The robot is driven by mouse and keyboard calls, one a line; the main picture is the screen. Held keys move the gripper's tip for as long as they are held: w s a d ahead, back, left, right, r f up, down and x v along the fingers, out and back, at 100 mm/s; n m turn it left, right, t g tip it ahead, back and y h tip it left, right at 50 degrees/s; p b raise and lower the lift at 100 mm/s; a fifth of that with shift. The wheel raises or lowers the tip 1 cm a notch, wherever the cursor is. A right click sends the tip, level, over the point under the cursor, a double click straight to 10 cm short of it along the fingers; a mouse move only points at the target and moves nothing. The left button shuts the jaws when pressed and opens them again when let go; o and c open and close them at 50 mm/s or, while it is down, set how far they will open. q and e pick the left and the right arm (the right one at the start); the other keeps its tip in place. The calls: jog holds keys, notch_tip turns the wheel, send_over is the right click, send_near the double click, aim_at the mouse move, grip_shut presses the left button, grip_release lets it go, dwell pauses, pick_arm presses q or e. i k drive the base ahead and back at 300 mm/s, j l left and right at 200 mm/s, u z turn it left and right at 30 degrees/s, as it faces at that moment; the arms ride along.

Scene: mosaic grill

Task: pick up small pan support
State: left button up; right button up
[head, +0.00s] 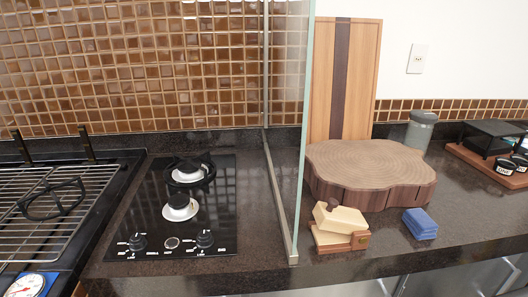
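A black pan support (53,200), a small ring with prongs, lies on the wire grill rack (75,228) at the left. Another black pan support (208,163) sits around the back burner (187,174) of the black glass cooktop (150,225). Neither of my grippers is in view.
A glass panel (302,150) stands upright right of the cooktop. Beyond it are a round wood block (370,160), a cream and brown wooden object (340,220), a blue stack (420,224) and a tall board (322,80). Knobs (205,240) line the cooktop's front.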

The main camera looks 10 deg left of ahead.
aim_at(30, 199)
jog(key=u, duration=1.65)
jog(key=i+l+u, duration=0.15)
jog(key=u, duration=0.3)
jog(key=i+l+u, duration=0.1)
jog(key=l+u, duration=0.4)
jog(key=j, duration=0.1)
